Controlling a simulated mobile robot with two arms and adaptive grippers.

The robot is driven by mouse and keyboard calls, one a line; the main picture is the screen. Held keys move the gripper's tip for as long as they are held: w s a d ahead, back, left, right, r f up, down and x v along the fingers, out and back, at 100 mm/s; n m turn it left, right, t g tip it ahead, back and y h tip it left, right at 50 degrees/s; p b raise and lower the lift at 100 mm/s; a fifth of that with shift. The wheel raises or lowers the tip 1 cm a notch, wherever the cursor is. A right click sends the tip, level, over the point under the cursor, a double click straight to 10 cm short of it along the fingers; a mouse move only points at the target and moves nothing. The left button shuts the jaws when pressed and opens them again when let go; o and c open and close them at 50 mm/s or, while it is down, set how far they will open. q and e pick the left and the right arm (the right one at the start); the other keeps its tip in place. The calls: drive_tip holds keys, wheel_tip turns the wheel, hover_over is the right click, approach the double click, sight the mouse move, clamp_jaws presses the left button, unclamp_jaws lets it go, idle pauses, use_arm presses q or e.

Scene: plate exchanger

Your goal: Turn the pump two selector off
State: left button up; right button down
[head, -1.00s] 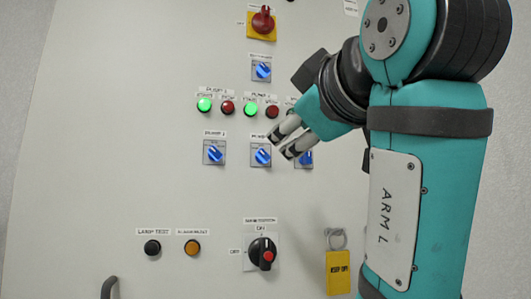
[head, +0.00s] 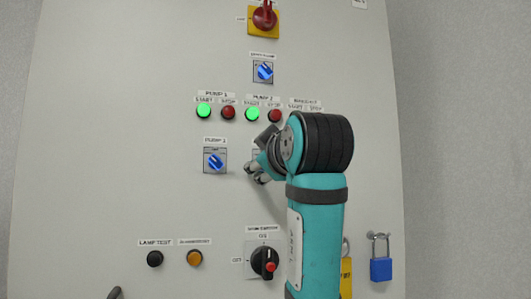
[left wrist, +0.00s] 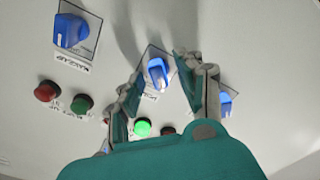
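In the head view my left gripper (head: 255,174) is in front of the pump two selector, in the middle column below the pump 2 start and stop lamps. It covers most of that selector; only a bit of its plate (head: 256,154) shows. In the left wrist view the blue selector knob (left wrist: 157,72) stands between my two spread fingers, on a pale plate. The fingers are open, and I see no clear contact with the knob. The pump 2 start lamp (head: 252,114) is lit green. My right gripper is not in view.
The pump 1 selector (head: 215,161) is close on the left. A third selector (left wrist: 72,30) shows in the wrist view. Above are the red stop lamp (head: 275,116) and another blue selector (head: 263,72). A black rotary switch (head: 264,262) and blue padlock (head: 381,268) are lower.

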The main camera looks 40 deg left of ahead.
use_arm(q)
drive_tip(key=shift+w+a, duration=0.15)
drive_tip(key=shift+a, duration=0.05)
drive_tip(key=shift+d, duration=0.1)
clamp_jaws()
